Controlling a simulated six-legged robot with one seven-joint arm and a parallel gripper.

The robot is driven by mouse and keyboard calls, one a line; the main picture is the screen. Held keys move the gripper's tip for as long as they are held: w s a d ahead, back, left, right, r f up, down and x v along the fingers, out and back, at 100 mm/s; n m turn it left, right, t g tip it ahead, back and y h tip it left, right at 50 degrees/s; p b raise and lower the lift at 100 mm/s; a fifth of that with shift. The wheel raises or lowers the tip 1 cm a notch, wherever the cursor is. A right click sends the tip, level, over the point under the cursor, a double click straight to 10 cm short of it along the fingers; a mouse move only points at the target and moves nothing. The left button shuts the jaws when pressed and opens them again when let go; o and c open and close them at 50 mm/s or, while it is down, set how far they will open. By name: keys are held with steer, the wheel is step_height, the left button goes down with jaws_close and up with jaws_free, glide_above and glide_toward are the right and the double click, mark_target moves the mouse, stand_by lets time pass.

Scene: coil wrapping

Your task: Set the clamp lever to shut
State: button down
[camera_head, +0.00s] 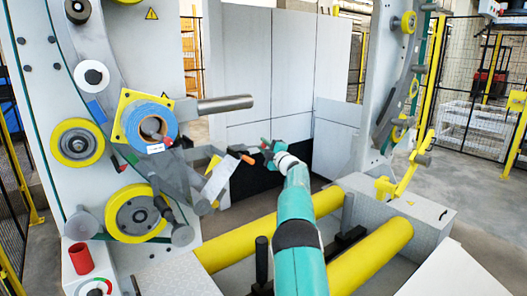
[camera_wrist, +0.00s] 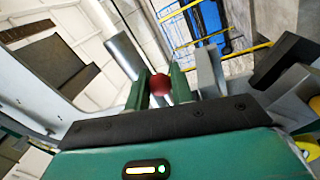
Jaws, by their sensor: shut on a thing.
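My gripper (camera_wrist: 160,86) has its two green fingers closed on a dark red ball knob (camera_wrist: 160,83) in the wrist view. The knob looks like the end of the clamp lever; the lever's shaft is hidden, so I cannot tell its angle. In the head view my gripper (camera_head: 266,146) is in front of the grey wall panels, right of the machine's left column, with a small reddish spot at its tips. A blue coil (camera_head: 150,128) sits on a yellow plate (camera_head: 125,103) to its left.
A grey cylinder (camera_head: 225,104) juts right above my gripper's level. A grey plate with an orange-tipped black bar (camera_head: 246,158) is close left of my gripper. Yellow rollers (camera_head: 265,230) lie below. A red cup (camera_head: 80,258) stands at lower left.

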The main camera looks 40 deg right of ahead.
steer(key=shift+r+n, duration=0.4)
steer(key=shift+n, duration=0.1)
steer(key=shift+a+r, duration=0.1)
steer(key=c, duration=1.3)
jaws_free()
steer(key=shift+o, duration=0.2)
steer(key=shift+s, duration=0.1)
steer(key=shift+s, duration=0.25)
steer(key=s+f, duration=0.2)
steer(key=s, duration=1.1)
steer(key=shift+f, duration=0.4)
steer(key=shift+w, duration=0.1)
